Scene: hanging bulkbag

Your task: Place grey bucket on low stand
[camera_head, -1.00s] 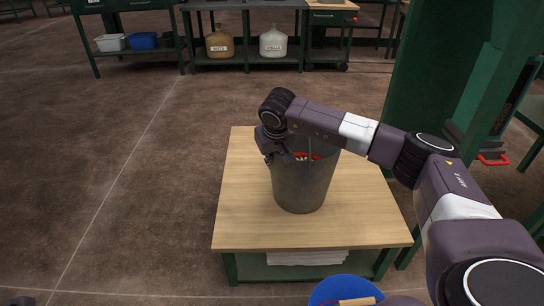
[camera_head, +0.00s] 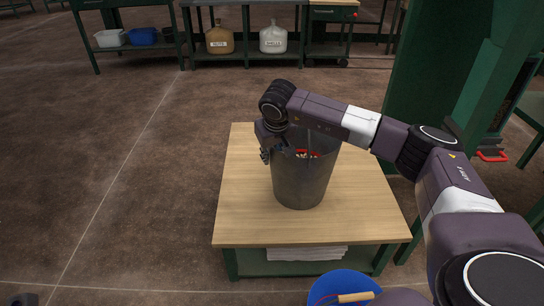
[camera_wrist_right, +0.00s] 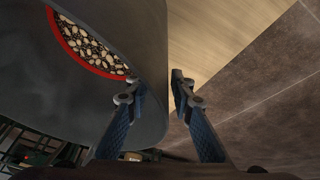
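The grey bucket (camera_head: 302,180) stands upright on the wooden top of the low stand (camera_head: 245,222). Inside it a red-edged mass of pale and dark pebble-like pieces shows; in the right wrist view these contents (camera_wrist_right: 92,45) are at upper left. My right gripper (camera_head: 271,152) is at the bucket's left rim in the head view. In the right wrist view its two blue-padded fingers (camera_wrist_right: 153,90) are spread apart, with the bucket's grey wall edge between the tips. One finger is over the bucket side, the other outside.
A blue bucket (camera_head: 343,284) with a wooden-grip handle stands on the floor in front of the stand. White sheets (camera_head: 305,253) lie on the stand's lower shelf. A green post (camera_head: 425,75) rises at right. Workbenches with jugs (camera_head: 272,40) are behind. The floor at left is clear.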

